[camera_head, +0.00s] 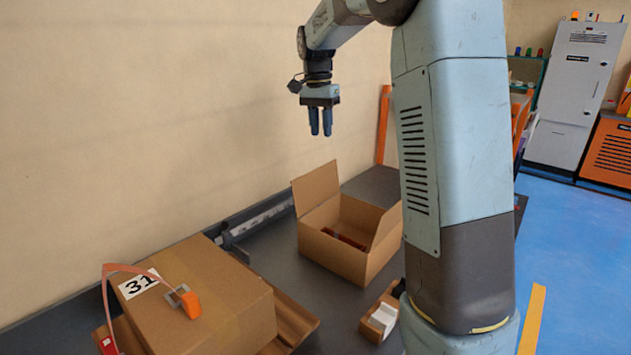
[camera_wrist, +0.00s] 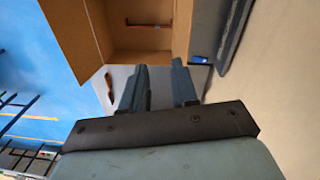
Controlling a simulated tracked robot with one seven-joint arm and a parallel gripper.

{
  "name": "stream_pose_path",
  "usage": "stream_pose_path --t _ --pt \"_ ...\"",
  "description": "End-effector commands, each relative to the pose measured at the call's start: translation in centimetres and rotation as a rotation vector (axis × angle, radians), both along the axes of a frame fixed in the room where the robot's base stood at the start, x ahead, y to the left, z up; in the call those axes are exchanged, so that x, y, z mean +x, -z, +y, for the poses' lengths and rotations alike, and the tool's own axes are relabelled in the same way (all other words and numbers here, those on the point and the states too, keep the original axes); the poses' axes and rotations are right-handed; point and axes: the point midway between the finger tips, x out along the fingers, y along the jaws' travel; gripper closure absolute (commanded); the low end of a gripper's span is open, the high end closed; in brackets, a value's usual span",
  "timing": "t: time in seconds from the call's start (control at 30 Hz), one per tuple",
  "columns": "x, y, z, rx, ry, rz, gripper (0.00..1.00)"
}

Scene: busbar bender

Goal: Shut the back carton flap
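An open cardboard carton (camera_head: 332,256) stands on the dark bench in the head view. One flap (camera_head: 316,187) stands up at its wall-side left end. Another flap (camera_head: 386,225) stands up at the right, partly behind my arm. A reddish-brown piece (camera_head: 347,240) lies inside the carton. My gripper (camera_head: 320,133) points down above the carton, clear of it, with a gap between its empty fingers. In the wrist view, my gripper (camera_wrist: 160,72) is open, and the carton (camera_wrist: 142,38) with one splayed flap (camera_wrist: 72,38) shows beyond the fingertips. I cannot tell which flap is the back one.
A closed carton (camera_head: 215,300) marked 31, with an orange-handled strap tool (camera_head: 188,302) on top, is at the front left. A small open box (camera_head: 380,318) lies before the open carton. A dark rail (camera_head: 262,215) runs along the wall. An orange post (camera_head: 383,125) stands behind.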

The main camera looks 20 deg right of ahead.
Motion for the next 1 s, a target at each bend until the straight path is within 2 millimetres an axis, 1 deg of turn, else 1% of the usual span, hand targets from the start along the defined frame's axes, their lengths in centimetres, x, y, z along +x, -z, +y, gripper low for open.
stream_pose_path --t 0.03,0.1,0.2,0.3,0.4,0.57,0.67,1.0 --pt "1.6 1.0 0.2 -0.009 0.027 0.02 0.71" --pt "3.2 2.0 0.4 -0.02 0.065 0.042 0.71" --pt "5.0 3.2 0.8 -0.035 0.11 0.068 0.71" --pt "6.3 4.2 1.0 -0.047 0.143 0.085 0.71" --pt "7.0 4.8 1.1 -0.055 0.162 0.095 0.71" --pt "7.2 5.7 1.0 -0.058 0.173 0.1 0.71" --pt "7.0 6.8 0.9 -0.059 0.172 0.101 0.71" --pt "6.1 12.6 0.3 -0.059 0.172 0.102 0.71"
